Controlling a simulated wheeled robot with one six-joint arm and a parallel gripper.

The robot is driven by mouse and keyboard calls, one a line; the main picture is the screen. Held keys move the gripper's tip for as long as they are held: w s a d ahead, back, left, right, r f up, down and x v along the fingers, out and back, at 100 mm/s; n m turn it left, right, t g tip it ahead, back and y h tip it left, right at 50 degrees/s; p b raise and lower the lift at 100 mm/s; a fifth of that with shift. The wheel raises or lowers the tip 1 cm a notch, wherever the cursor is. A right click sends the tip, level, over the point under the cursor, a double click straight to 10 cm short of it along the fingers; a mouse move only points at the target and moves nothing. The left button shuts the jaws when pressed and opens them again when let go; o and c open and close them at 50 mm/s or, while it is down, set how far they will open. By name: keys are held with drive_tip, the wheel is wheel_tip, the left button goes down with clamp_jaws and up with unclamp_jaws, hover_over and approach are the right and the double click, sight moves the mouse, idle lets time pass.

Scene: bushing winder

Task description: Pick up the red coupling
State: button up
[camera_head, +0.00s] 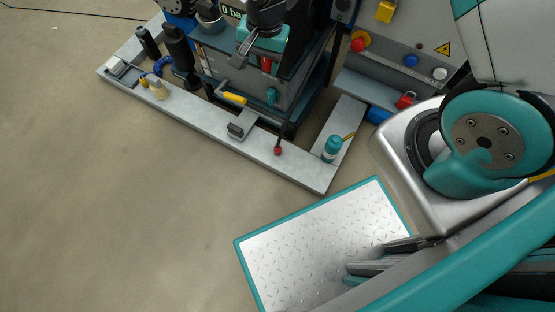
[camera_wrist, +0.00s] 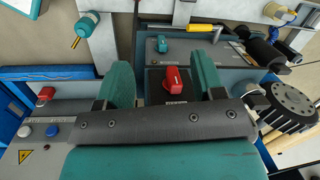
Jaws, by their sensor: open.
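My gripper (camera_wrist: 163,66) is open in the wrist view, with its two teal fingers spread apart and nothing held. A red part (camera_wrist: 173,80) on a dark labelled plate shows in the gap between the fingers, apart from both; it also shows in the head view (camera_head: 266,64) on the machine front. A second red part (camera_head: 405,101) lies on the grey ledge below the button panel, and shows at the left of the wrist view (camera_wrist: 46,93). I cannot tell for sure which red part is the coupling.
A teal bottle (camera_head: 332,149) stands on the pale frame (camera_head: 305,176). A yellow handle (camera_head: 235,98) and a red-knobbed lever (camera_head: 278,150) stick out at the machine front. A button panel (camera_head: 425,68) is to the right. The floor at left is clear.

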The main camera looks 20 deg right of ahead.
sight(277, 147)
drive_tip(key=d+f+m+b, duration=0.1)
drive_tip(key=f+b, duration=0.4)
drive_tip(key=f, duration=0.9)
drive_tip(key=d+f+m+h+b, duration=0.1)
drive_tip(key=f+b, duration=0.5)
drive_tip(key=f, duration=0.8)
drive_tip(key=d+f+m+b, duration=0.2)
drive_tip(key=f+b, duration=0.4)
drive_tip(key=f, duration=0.8)
drive_tip(key=shift+s+f+m+h, duration=0.1)
drive_tip(key=shift+s+m+h, duration=0.3)
drive_tip(key=shift+m, duration=0.3)
wheel_tip(277, 147, down, 6)
drive_tip(key=b, duration=0.4)
drive_tip(key=shift+a+b, duration=0.1)
drive_tip(key=shift+b, duration=0.3)
drive_tip(key=c, duration=1)
drive_tip(key=shift+r, duration=0.25)
wheel_tip(277, 147, up, 20)
drive_tip(key=p, duration=1.1)
drive_tip(key=shift+f, duration=0.1)
